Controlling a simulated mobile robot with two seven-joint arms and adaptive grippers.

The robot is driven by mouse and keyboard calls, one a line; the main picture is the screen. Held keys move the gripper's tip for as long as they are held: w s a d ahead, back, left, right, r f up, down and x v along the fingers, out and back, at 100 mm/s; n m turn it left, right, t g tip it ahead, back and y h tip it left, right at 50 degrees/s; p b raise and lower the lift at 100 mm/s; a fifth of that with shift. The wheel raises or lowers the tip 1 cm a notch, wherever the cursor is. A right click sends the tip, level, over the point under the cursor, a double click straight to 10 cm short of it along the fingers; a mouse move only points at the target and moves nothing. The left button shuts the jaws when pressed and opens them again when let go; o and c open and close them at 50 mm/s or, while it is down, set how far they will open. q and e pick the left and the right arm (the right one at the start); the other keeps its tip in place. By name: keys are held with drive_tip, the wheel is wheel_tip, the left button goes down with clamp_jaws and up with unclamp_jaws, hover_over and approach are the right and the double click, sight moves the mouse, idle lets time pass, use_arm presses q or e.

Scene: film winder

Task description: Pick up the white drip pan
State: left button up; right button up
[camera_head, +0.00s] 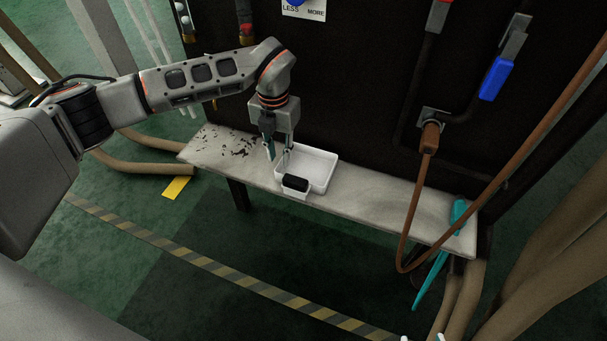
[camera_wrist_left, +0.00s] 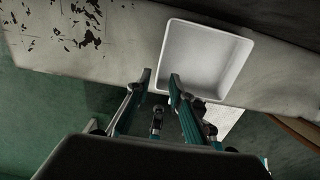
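The white drip pan (camera_head: 318,165) is a shallow, square, empty tray on a narrow worn shelf (camera_head: 375,203). A small white part with a black top (camera_head: 295,184) is at its front side. In the left wrist view the pan (camera_wrist_left: 207,52) fills the upper right. My left gripper (camera_head: 279,155) points down at the pan's left side, its fingers apart and empty. In the wrist view (camera_wrist_left: 158,77) the right finger overlaps the pan's left edge and the left finger is outside it. Contact is unclear. Small pale tips at the head view's bottom edge may be my right gripper (camera_head: 422,338).
A dark panel stands behind the shelf. A brown hose (camera_head: 408,215) loops down in front of the shelf, right of the pan. A teal object (camera_head: 458,212) is at the shelf's right end. Bare shelf lies left and right of the pan.

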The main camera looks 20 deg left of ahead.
sight(278, 166)
use_arm(q)
drive_tip(key=f, duration=0.1)
drive_tip(key=f+b, duration=0.1)
drive_tip(key=f, duration=0.2)
drive_tip(key=shift+s+a+f, duration=0.15)
drive_tip(key=shift+s+f, duration=0.1)
drive_tip(key=shift+f, duration=0.05)
drive_tip(key=shift+w+r, duration=0.1)
drive_tip(key=shift+r, duration=0.15)
clamp_jaws()
use_arm(e)
drive_tip(key=shift+w+a+r+y, duration=0.15)
drive_tip(key=shift+w+a+r, duration=0.1)
drive_tip(key=shift+a, duration=0.15)
drive_tip(key=shift+w+a+r+y, duration=0.1)
drive_tip(key=shift+a+r+y, duration=0.1)
drive_tip(key=shift+a, duration=0.2)
drive_tip(key=shift+r, duration=0.1)
